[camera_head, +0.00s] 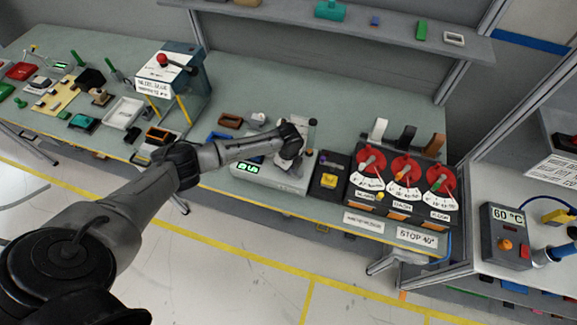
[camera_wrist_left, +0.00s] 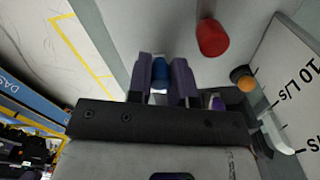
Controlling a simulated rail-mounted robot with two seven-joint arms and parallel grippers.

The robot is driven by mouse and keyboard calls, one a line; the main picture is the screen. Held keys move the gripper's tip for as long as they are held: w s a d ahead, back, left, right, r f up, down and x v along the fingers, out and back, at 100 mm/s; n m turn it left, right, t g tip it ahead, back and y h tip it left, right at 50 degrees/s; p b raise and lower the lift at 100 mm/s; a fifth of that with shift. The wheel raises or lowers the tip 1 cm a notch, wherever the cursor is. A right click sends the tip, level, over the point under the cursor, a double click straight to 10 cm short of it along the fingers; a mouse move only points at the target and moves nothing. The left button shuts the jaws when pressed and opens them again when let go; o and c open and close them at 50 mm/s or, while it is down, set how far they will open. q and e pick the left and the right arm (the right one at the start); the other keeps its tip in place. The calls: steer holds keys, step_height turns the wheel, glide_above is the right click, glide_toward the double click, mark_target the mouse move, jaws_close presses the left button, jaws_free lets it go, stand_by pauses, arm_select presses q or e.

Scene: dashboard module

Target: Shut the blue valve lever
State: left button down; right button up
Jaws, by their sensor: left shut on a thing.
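My left gripper (camera_head: 291,160) is at the white module (camera_head: 262,178) with a green display, near the front edge of the long bench. In the left wrist view its two purple-grey fingers (camera_wrist_left: 165,80) are shut on a blue part (camera_wrist_left: 161,73), which looks like the blue valve lever. The lever is mostly covered by the fingers there, and the gripper hides it in the head view. I cannot tell the lever's angle. My right gripper is in neither view.
In the left wrist view a red knob (camera_wrist_left: 213,38) and an orange knob (camera_wrist_left: 245,80) stand close to the fingers, beside a white scale plate (camera_wrist_left: 290,90). A black box with a yellow button (camera_head: 328,181) and red dials (camera_head: 404,168) stand to the right on the bench.

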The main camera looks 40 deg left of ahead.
arm_select(q)
steer(key=c, duration=1)
jaws_free()
steer(key=shift+r+b, duration=0.35)
steer(key=shift+r, duration=6.6)
